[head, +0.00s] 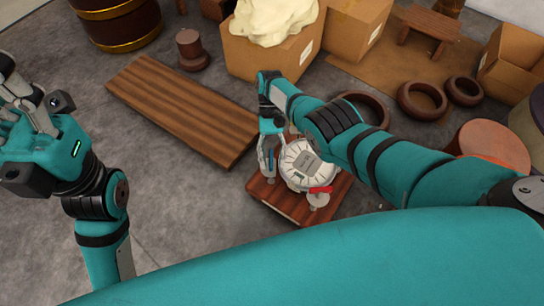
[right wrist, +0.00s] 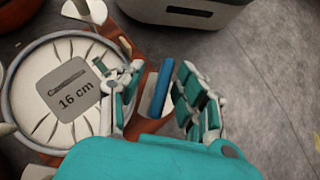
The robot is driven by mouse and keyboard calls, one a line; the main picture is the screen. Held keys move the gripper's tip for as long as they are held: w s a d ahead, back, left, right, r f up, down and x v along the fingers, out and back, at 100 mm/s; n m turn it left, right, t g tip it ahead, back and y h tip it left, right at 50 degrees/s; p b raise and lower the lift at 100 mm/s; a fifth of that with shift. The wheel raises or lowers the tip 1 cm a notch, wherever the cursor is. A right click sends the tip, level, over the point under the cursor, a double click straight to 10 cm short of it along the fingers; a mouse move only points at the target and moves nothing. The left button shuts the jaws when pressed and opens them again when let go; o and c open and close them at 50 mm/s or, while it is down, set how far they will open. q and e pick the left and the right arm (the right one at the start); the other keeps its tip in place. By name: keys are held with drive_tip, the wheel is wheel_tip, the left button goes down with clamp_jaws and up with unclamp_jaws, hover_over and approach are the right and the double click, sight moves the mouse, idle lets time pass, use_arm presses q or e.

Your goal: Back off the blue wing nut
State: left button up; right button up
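The blue wing nut (right wrist: 161,90) stands at the edge of a round drum head (right wrist: 60,90) marked 16 cm. In the head view the same drum head (head: 303,163) lies on a reddish wooden board (head: 285,205). My right gripper (head: 269,163) points down beside the drum. In the right wrist view its fingers (right wrist: 160,108) are apart, one on each side of the blue wing nut, with gaps visible. A red wing nut (head: 320,190) sits at the drum's near edge. My left gripper (head: 22,112) is raised at the left edge, away from the drum; its opening is unclear.
A slatted wooden panel (head: 180,110) lies on the grey floor left of the drum. Cardboard boxes (head: 268,52) stand behind. Dark rings (head: 422,98) and a reddish drum (head: 488,140) are at the right. A grey-white case (right wrist: 185,10) is near the board.

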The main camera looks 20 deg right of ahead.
sight(272, 158)
drive_tip(key=shift+w, duration=0.1)
drive_tip(key=shift+w+d+r, duration=0.2)
drive_tip(key=shift+w+r, duration=0.2)
drive_tip(key=shift+r, duration=0.5)
drive_tip(key=shift+s+a+r, duration=0.15)
drive_tip(key=shift+s+r, duration=0.1)
drive_tip(key=shift+s, duration=0.05)
drive_tip(key=shift+s+a+r, duration=0.1)
drive_tip(key=shift+r, duration=1.85)
drive_tip(key=shift+s+r, duration=0.1)
drive_tip(key=shift+r, duration=1.8)
